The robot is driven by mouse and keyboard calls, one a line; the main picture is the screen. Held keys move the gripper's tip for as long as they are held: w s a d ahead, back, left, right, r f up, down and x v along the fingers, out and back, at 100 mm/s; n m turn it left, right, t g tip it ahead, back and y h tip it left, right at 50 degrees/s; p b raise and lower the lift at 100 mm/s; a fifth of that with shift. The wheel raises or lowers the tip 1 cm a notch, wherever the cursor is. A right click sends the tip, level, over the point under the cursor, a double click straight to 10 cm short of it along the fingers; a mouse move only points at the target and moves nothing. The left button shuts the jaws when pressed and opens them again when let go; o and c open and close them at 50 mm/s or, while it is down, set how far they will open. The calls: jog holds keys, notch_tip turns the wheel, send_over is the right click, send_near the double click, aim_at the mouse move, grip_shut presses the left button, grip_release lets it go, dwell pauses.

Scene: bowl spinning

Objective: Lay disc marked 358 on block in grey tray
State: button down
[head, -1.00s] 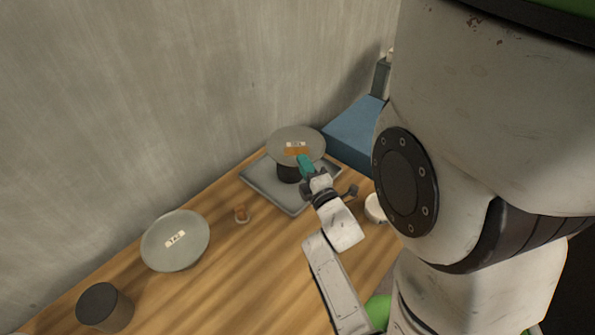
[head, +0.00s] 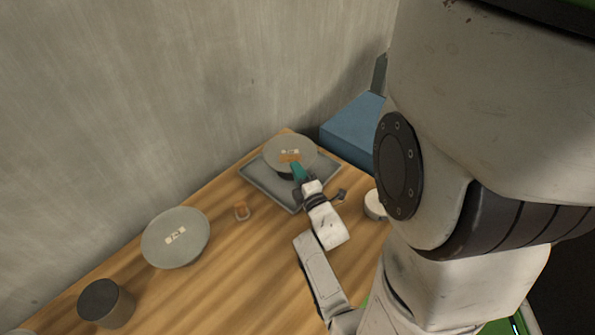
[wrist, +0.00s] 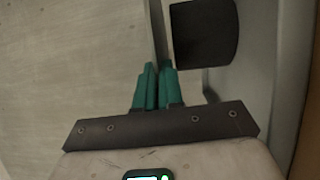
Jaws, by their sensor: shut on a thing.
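A round grey disc (head: 275,152) with a pale label and an orange patch is over the grey tray (head: 262,188) in the head view. The label is too small to read. My gripper (head: 297,172) has teal fingers at the disc's near edge. In the wrist view the fingers (wrist: 158,88) are shut on the thin disc (wrist: 157,30), seen edge-on. The dark block (wrist: 205,35) is close beside the disc's underside there. In the head view the disc hides most of the block. I cannot tell whether disc and block touch.
A white round thing (head: 375,205) is right of my gripper. A blue box (head: 352,135) stands behind the tray.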

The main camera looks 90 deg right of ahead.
jog(key=shift+f+b, duration=0.6)
jog(key=shift+b, duration=0.15)
jog(key=c, duration=1.3)
grip_release()
jog(key=shift+o, duration=0.2)
jog(key=shift+r+p, duration=0.75)
jog(key=shift+p, duration=0.3)
jog(key=b+v, duration=0.1)
jog(key=v, duration=0.4)
jog(key=b+v, duration=0.2)
jog(key=v, duration=0.4)
jog(key=shift+f, duration=0.2)
jog(key=shift+s+a, duration=0.25)
jog(key=shift+a, duration=0.2)
